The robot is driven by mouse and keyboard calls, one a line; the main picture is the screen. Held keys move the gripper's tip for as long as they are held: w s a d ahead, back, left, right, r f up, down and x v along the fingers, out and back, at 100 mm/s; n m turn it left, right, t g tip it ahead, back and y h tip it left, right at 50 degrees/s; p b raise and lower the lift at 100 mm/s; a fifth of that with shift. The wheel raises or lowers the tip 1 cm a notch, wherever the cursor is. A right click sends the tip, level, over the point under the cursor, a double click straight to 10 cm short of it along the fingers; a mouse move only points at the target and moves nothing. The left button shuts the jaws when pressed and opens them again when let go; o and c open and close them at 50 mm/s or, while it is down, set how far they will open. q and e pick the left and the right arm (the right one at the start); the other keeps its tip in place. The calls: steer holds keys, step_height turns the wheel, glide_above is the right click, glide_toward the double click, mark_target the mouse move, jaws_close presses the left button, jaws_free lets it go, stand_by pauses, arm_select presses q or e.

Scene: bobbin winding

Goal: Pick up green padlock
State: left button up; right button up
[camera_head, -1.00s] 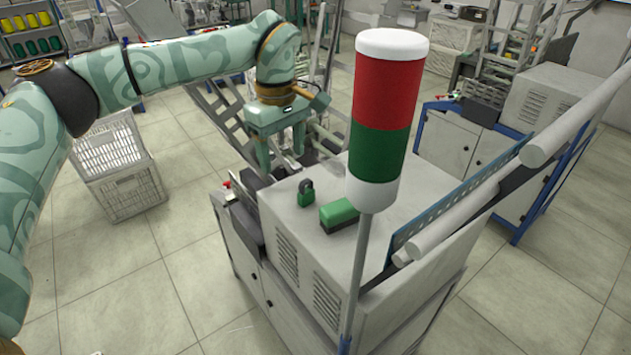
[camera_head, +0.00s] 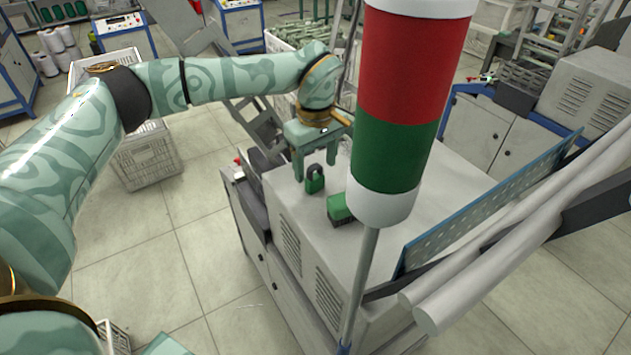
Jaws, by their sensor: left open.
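The green padlock (camera_head: 315,182), with a dark shackle, stands upright on the light grey top of the machine cabinet (camera_head: 425,205). My left gripper (camera_head: 314,171) points down over the cabinet's far left part, its two teal fingers apart. The fingertips are right by the padlock, one to its left and one behind its right side. I cannot tell whether they touch it, and nothing is held. My right gripper is not in view.
A red, green and white signal tower (camera_head: 397,105) rises in front of the cabinet top. White rollers (camera_head: 520,235) and a blue-edged panel (camera_head: 480,215) stand to the right.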

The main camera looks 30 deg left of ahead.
mark_target(315, 176)
arm_select(q)
step_height(315, 176, down, 5)
steer(key=shift+w+a+f+b, duration=0.1)
steer(key=shift+a+b, duration=0.05)
steer(key=shift+b, duration=0.4)
steer(key=shift+c, duration=0.3)
steer(key=c, duration=1)
steer(key=shift+c, duration=0.2)
steer(key=shift+r, duration=0.2)
